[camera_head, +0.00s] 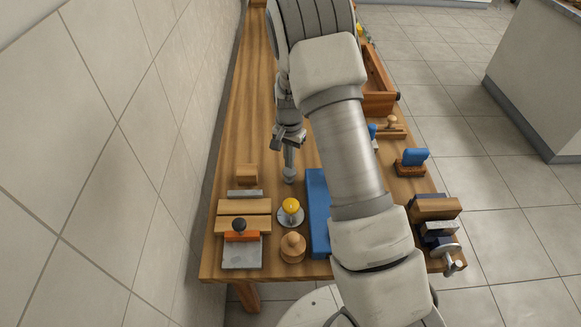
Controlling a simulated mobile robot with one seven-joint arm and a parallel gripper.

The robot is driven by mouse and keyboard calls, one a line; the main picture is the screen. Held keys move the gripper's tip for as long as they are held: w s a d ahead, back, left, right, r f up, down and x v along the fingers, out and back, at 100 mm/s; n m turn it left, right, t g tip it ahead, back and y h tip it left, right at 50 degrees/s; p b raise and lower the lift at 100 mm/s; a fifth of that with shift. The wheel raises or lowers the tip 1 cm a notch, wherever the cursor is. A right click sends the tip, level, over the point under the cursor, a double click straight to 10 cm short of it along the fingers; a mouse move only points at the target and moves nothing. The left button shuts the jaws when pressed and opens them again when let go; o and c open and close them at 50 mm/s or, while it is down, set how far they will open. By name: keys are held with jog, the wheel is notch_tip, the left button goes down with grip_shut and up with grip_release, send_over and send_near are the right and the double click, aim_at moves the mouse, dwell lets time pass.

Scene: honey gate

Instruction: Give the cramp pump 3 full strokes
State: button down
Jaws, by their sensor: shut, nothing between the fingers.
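A yellow domed knob on a round grey base, most likely the cramp pump (291,206), stands near the front of the wooden bench. The knob looks raised above its base; its stroke position is too small to tell. My gripper (289,176) points down just behind the knob, apart from it in the picture. Its fingers are together and empty. My arm crosses the middle of the view and hides part of the bench.
On the bench (256,100), a black-knobbed orange tool (241,233) and wooden blocks (245,207) stand left of the pump. A turned wooden knob (293,247) is in front, a blue block (317,205) right. The wall is close on the left.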

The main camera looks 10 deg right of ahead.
jog(key=shift+f, duration=0.15)
dwell(0.5)
jog(key=shift+f+b, duration=1.05)
jog(key=shift+f, duration=0.65)
jog(key=shift+r+p, duration=1.25)
jog(key=shift+r, duration=0.55)
jog(key=shift+f, duration=0.2)
jog(key=shift+f+b, duration=1.05)
jog(key=shift+f, duration=0.45)
jog(key=shift+r+p, duration=1.25)
jog(key=shift+r, duration=0.45)
